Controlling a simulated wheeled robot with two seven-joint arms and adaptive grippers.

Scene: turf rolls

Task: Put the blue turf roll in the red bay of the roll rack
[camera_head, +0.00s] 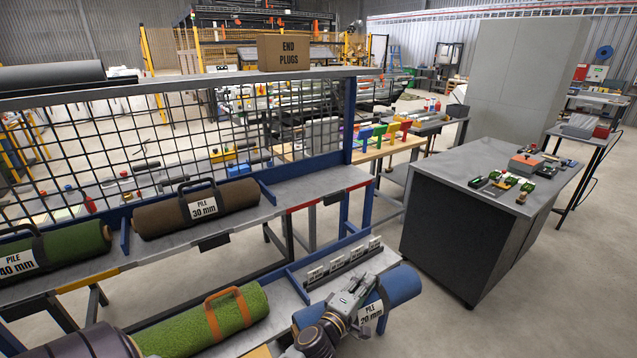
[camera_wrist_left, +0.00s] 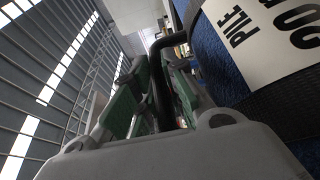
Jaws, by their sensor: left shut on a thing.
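The blue turf roll (camera_head: 402,284) is at the lower right of the rack, with a white "PILE 20 mm" label. It also shows at the right of the left wrist view (camera_wrist_left: 210,60). My left gripper (camera_head: 352,298) is at the roll, shut on its black carry handle (camera_wrist_left: 157,80); the fingers (camera_wrist_left: 153,95) are on either side of it. The roll rack's upper shelf has a red front strip (camera_head: 330,195) at its right end. The red bay (camera_head: 315,184) behind that strip is empty. Whether the roll touches the lower shelf is hidden.
A brown roll (camera_head: 160,218) lies left of the red bay, past a blue divider (camera_head: 267,192). Green rolls lie on the upper left (camera_head: 75,242) and lower shelf (camera_head: 180,335). A blue post (camera_head: 349,120) stands at the bay's right. A grey workbench (camera_head: 460,240) stands right of the rack.

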